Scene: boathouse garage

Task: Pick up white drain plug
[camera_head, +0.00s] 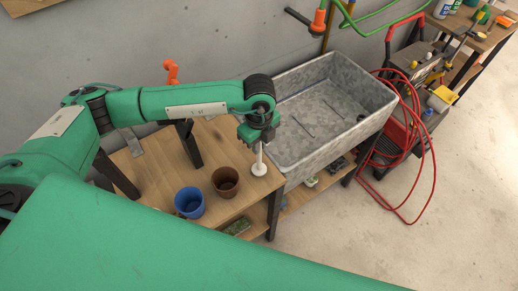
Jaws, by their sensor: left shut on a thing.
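The white drain plug (259,167) is upright, with a round white base and a thin stem. It is at the right end of the wooden bench (158,178), beside the sink. My left gripper (259,142) is above it, pointing down, and is shut on the top of the stem. The base appears to be at the bench top; I cannot tell whether it touches. The fingertips are small and partly hidden by the wrist. My right gripper is not in view.
A brown pot (225,183) and a blue cup (189,203) stand left of the plug. A grey stone sink (335,112) adjoins the bench on the right. An orange object (171,72) is behind my left arm.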

